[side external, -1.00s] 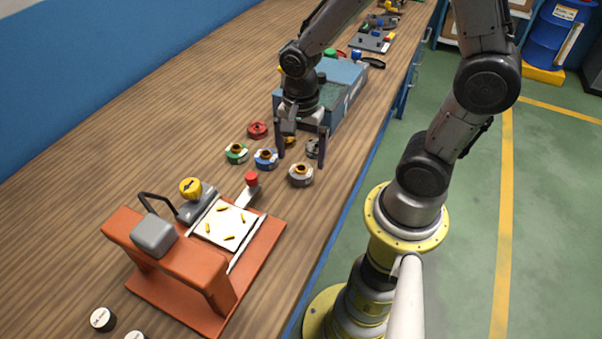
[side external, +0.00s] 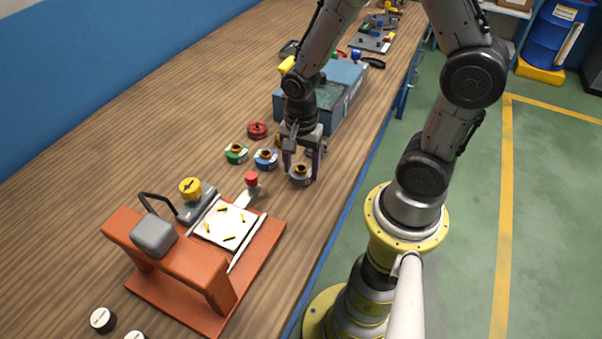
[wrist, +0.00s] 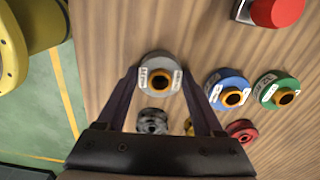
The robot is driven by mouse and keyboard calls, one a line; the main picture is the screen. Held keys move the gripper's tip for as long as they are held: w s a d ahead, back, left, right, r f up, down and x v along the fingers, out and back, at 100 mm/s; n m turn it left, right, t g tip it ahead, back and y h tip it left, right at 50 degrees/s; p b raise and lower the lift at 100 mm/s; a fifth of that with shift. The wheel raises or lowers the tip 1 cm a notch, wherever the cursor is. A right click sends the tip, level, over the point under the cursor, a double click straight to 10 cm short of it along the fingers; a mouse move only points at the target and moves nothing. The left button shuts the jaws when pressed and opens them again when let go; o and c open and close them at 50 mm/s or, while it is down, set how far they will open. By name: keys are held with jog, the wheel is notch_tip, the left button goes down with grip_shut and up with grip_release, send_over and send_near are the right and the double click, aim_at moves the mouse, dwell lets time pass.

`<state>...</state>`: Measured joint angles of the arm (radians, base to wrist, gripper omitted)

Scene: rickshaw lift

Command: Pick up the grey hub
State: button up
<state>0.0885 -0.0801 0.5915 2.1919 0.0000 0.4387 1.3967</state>
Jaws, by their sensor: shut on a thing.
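The grey hub (side external: 301,175) is a round grey disc with a brass-coloured centre and a white label. It sits at the near right of the group of hubs on the wooden bench. In the wrist view the grey hub (wrist: 160,73) lies between my fingertips. My gripper (side external: 303,176) points down over it and is shut on it, one finger on each side. In the wrist view my gripper (wrist: 160,80) has both fingers against the hub's sides. The hub appears to be at bench height; I cannot tell whether it touches the bench.
A blue hub (side external: 266,159), a green hub (side external: 236,153) and a red one (side external: 257,130) stand close to the left. A dark hub (wrist: 152,121) is near my fingers. An orange press stand (side external: 180,262) is at the front left. A blue-grey box (side external: 345,80) stands behind.

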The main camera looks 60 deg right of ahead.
grip_shut()
jog(key=shift+r, duration=0.15)
